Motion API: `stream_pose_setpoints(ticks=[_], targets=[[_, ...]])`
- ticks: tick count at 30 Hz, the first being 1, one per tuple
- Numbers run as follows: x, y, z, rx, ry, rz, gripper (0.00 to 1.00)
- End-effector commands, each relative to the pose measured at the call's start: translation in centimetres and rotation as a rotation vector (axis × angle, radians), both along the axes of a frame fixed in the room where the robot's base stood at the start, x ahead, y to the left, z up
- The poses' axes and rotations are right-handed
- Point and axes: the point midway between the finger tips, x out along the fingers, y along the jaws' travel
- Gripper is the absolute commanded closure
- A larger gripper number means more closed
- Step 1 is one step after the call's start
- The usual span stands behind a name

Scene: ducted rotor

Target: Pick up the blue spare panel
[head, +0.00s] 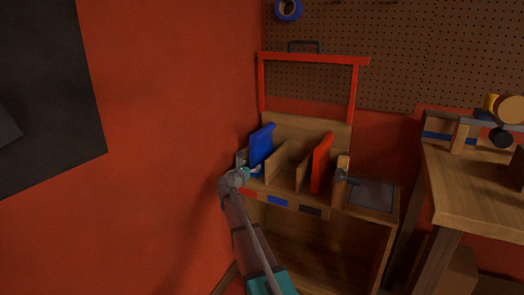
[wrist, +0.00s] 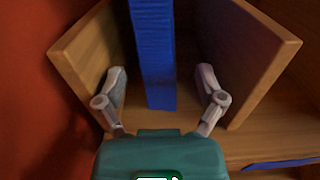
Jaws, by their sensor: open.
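The blue spare panel (head: 262,145) stands on edge in the left slot of a wooden rack, in the head view. In the wrist view the blue panel (wrist: 154,60) runs down between two wooden dividers. My gripper (wrist: 162,90) is open, with one finger on each side of the panel and a visible gap to it on both sides. In the head view my gripper (head: 245,172) is at the front of the left slot, and its fingers are partly hidden there. The panel's lower part is partly hidden behind my gripper in the head view.
A red panel (head: 321,163) stands in a slot to the right. Wooden dividers (wrist: 82,55) flank the blue panel closely. The red wall (head: 180,120) is close on the left. A grey plate (head: 370,194) lies on the rack's right, beside a workbench (head: 470,185).

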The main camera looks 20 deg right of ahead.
Motion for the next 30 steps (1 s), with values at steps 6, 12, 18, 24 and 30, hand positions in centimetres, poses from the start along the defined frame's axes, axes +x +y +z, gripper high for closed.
stream_pose_setpoints(ticks=[6, 12, 18, 24, 30], targets=[[0.6, -0.7, 0.0, 0.0, 0.0, 0.0, 0.12], [2.1, -2.4, 0.0, 0.0, 0.0, -0.001, 0.12], [3.3, -4.0, 0.0, 0.0, 0.0, 0.0, 0.12], [3.4, -4.3, 0.0, 0.0, 0.0, 0.001, 0.12], [3.4, -4.2, 0.0, 0.0, 0.0, 0.001, 0.12]])
